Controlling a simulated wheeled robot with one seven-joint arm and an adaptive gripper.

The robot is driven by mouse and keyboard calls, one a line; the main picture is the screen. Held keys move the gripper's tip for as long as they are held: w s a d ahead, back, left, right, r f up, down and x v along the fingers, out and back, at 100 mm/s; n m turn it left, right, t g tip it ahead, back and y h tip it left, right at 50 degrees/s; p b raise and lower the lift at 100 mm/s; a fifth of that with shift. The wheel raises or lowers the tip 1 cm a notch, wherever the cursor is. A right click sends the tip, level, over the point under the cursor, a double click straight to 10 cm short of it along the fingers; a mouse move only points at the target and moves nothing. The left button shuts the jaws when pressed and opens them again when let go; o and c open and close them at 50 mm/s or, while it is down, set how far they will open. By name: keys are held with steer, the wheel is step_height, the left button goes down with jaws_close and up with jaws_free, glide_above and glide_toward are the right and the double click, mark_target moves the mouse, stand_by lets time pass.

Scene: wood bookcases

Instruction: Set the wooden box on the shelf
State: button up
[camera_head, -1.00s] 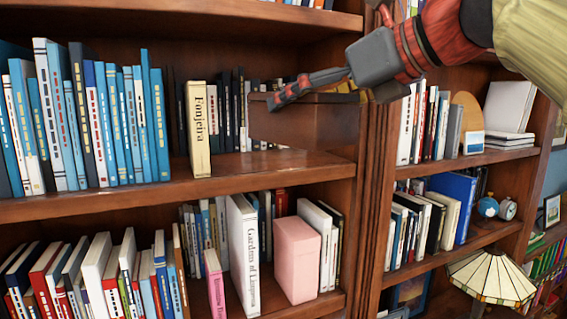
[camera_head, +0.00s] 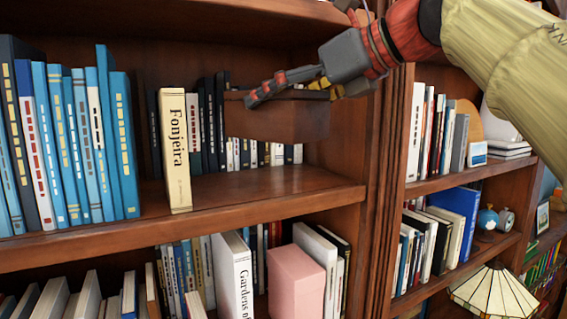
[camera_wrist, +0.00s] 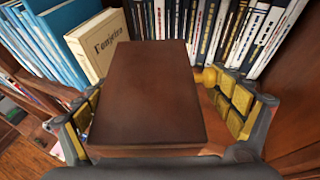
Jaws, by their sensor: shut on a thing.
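The wooden box (camera_head: 277,119) is dark brown and sits between the fingers of my gripper (camera_head: 290,86), inside the upper shelf bay. My gripper is shut on it, with a finger on either side, as the wrist view shows the box (camera_wrist: 150,95) between the yellow-padded fingers. The box is held above the shelf (camera_head: 262,190), with a visible gap below it. It is right of the cream "Fonjeira" book (camera_head: 176,150) and in front of a row of dark books. The box's far side is hidden in the head view.
Blue books (camera_head: 75,140) fill the left of the shelf. The upright divider (camera_head: 388,170) stands close on the right. The shelf board below the box is clear. A pink box (camera_head: 296,280) and books stand on the shelf below.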

steer(key=shift+w+d+f+p, duration=0.2)
steer(key=shift+w+d+f, duration=0.1)
steer(key=shift+w+f, duration=1.55)
steer(key=shift+w+d+f+p, duration=0.15)
steer(key=shift+w+d+f, duration=0.15)
steer(key=shift+w+f, duration=1.55)
steer(key=shift+w+d+f+p, duration=0.2)
steer(key=shift+w+d+f, duration=0.1)
steer(key=shift+w+f, duration=1.5)
steer(key=shift+s+f, duration=0.15)
steer(key=shift+f, duration=0.15)
steer(key=o, duration=1.2)
steer(key=shift+f, duration=0.2)
steer(key=shift+o, duration=0.7)
steer(key=shift+r, duration=0.15)
